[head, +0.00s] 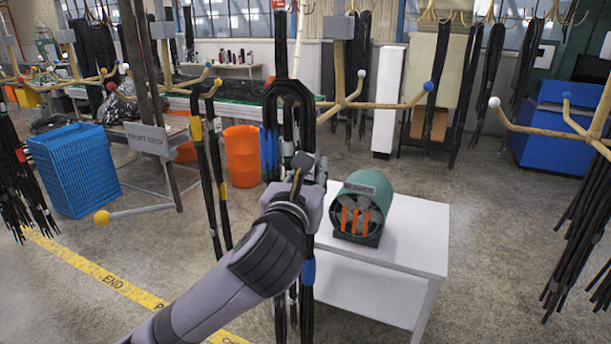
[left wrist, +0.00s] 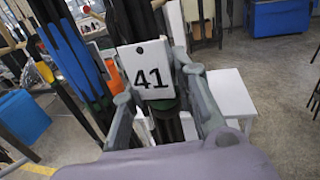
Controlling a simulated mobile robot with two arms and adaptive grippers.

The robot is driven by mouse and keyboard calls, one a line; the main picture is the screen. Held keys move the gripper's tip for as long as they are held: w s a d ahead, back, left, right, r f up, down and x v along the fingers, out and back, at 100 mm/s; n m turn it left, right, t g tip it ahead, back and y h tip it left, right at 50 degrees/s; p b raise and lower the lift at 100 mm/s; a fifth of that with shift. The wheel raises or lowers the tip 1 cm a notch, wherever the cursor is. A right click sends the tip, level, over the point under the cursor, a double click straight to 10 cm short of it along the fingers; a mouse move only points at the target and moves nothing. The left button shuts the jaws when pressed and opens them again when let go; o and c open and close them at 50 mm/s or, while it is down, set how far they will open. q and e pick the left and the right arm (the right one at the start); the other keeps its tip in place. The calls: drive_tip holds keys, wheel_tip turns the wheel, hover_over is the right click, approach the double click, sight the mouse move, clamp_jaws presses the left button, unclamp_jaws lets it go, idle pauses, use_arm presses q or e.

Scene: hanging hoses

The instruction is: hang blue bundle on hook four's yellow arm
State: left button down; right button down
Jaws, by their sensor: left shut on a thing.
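My left gripper (head: 308,168) is shut on the blue bundle (head: 293,92), a looped bunch of black hoses with blue bands. The bundle hangs upright, its loop above the gripper and its strands below. In the left wrist view the fingers (left wrist: 160,95) stand either side of dark hoses, with a white card reading 41 (left wrist: 146,66) in front. A blue band (left wrist: 68,45) shows at the left. I cannot read any hook number. My right gripper is not in view.
A blue crate (head: 75,170) stands left. Hoses hang at the right edge.

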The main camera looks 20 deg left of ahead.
use_arm(q)
drive_tip(key=shift+w, duration=5.8)
drive_tip(key=w+f+b, duration=0.2)
drive_tip(key=w+f, duration=0.1)
drive_tip(key=f, duration=0.4)
drive_tip(key=shift+d+b, duration=0.3)
drive_tip(key=shift+d, duration=0.1)
